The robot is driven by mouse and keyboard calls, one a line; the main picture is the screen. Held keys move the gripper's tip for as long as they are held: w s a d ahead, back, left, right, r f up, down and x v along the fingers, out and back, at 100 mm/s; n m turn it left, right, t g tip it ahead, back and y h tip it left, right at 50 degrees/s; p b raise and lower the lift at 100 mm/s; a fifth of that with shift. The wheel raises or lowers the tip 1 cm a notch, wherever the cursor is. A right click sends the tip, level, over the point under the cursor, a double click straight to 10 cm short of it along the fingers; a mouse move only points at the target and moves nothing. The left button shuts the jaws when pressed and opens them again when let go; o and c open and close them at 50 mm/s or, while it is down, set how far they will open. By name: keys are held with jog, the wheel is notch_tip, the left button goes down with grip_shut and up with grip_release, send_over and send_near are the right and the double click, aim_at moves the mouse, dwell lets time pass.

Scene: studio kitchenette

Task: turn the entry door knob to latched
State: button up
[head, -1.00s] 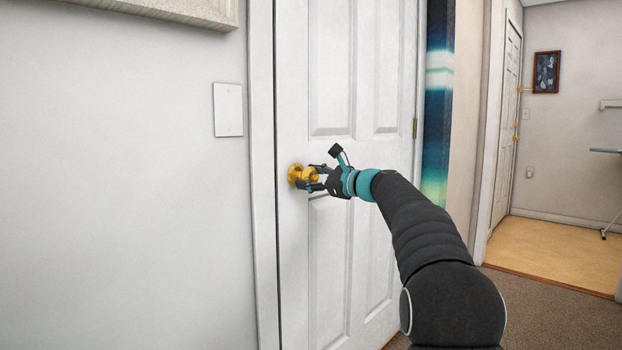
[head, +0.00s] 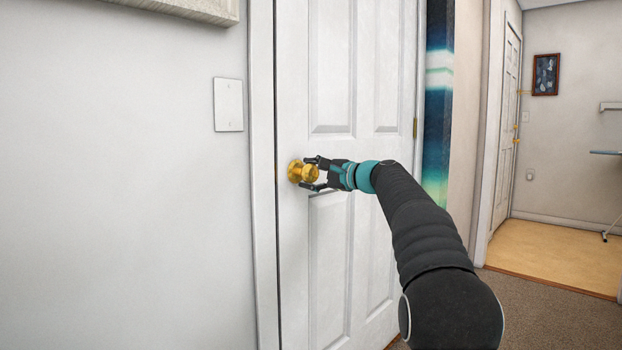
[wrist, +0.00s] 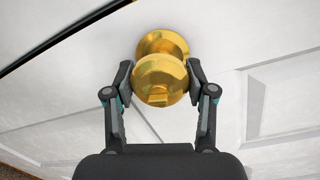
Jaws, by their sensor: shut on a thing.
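The brass door knob (head: 310,173) is on the left side of the white entry door (head: 330,235), near the door frame. My gripper (head: 314,174) reaches it from the right, one finger above and one below the knob. In the wrist view the knob (wrist: 160,82) sits between the two fingertips of my gripper (wrist: 159,84), which is shut on its sides. The door looks closed against its frame in the head view. The wrist view is rotated relative to the door, with the dark door gap running diagonally at upper left.
A white wall plate (head: 228,104) is on the wall left of the door frame (head: 262,200). A blue and white striped panel (head: 439,95) hangs right of the door. An opening at far right shows a tan floor (head: 555,250) and another white door (head: 507,120).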

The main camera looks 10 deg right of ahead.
jog(key=shift+n+b, duration=0.35)
jog(key=shift+n, duration=0.75)
jog(key=shift+r, duration=0.1)
jog(key=o, duration=1.2)
jog(key=shift+a, duration=0.1)
jog(key=v, duration=1.2)
